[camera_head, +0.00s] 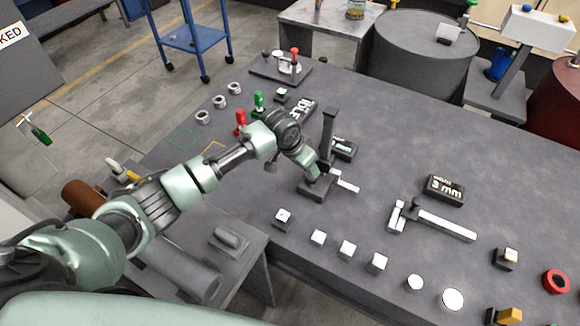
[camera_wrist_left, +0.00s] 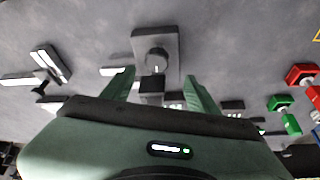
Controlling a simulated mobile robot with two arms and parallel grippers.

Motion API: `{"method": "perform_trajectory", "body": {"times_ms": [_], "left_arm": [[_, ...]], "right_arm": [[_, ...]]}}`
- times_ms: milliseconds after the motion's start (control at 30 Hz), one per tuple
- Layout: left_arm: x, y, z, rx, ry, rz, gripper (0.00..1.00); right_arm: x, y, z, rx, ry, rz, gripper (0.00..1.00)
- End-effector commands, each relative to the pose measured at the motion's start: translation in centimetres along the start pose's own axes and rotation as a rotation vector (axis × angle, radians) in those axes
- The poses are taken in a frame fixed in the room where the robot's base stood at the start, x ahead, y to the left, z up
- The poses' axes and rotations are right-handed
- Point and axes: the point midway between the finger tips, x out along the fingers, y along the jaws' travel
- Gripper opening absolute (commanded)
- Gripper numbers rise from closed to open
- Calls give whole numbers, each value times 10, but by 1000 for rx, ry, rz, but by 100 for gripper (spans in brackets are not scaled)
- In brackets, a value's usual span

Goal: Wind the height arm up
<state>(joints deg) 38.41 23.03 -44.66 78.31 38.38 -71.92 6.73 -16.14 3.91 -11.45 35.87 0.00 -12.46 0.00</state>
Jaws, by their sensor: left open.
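A height gauge with a dark upright column (camera_head: 328,135) stands on a dark base (camera_head: 317,188) near the middle of the table. A pale bar, the height arm (camera_head: 346,183), sticks out low to the right of the column. In the left wrist view the base (camera_wrist_left: 142,42) lies straight ahead, with the pale arm (camera_wrist_left: 112,71) at its left. My left gripper (camera_head: 312,170) is beside the column, and its green fingers (camera_wrist_left: 162,90) are apart, with the top of the gauge between or just beyond them. I cannot tell whether they touch it. My right gripper is out of view.
A caliper (camera_head: 446,225) and a black 3 mm box (camera_head: 443,188) lie to the right. Several small blocks line the front edge, including a white one (camera_head: 318,238). Red (camera_head: 240,121) and green (camera_head: 259,103) handled clamps stand behind my left arm. The far right table is mostly clear.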

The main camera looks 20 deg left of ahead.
Motion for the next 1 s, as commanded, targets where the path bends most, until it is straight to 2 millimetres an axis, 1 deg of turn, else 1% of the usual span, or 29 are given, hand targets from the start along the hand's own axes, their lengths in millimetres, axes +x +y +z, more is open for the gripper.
{"method": "perform_trajectory", "body": {"times_ms": [33, 200, 300, 433, 600, 700, 933, 967, 1000], "left_arm": [[4, 1, 0, 0, -1, 2, 59], [29, 1, 1, -2, -3, 1, 59], [44, 1, 1, -4, -4, 1, 59], [60, 1, 1, -3, -3, 1, 59], [72, 0, 1, -3, -2, 1, 59], [75, 0, 1, -3, -2, 1, 59], [75, 0, 1, -3, -1, 0, 59], [75, 0, 1, -3, -1, 0, 51], [75, 0, 1, -3, -1, 0, 40]], "right_arm": [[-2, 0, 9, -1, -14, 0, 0], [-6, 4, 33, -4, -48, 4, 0], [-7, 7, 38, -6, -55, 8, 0], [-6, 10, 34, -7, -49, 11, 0], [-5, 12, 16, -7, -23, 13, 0], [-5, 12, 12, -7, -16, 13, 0], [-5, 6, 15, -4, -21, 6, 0], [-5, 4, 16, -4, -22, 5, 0], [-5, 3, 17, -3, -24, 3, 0]]}}
